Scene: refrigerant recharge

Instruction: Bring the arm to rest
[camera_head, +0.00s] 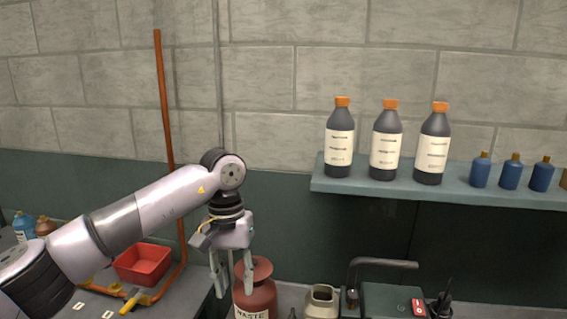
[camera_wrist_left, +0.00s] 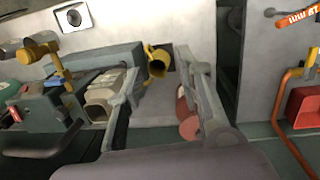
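My left arm (camera_head: 150,205) reaches in from the left in the head view. Its left gripper (camera_head: 233,284) points down in front of the red waste canister (camera_head: 258,290), partly covering it. In the left wrist view, the two fingers of the left gripper (camera_wrist_left: 165,72) stand apart with nothing held between them. The red canister (camera_wrist_left: 187,108) shows there beside and partly behind the right-hand finger. My right gripper is in neither view.
A shelf (camera_head: 330,186) holds three dark orange-capped bottles (camera_head: 385,145) and several blue bottles (camera_head: 510,173). A beige open container (camera_head: 322,302) and a green machine (camera_head: 392,300) stand at the lower right. A red bin (camera_head: 143,264) and an orange pipe (camera_head: 166,110) are left.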

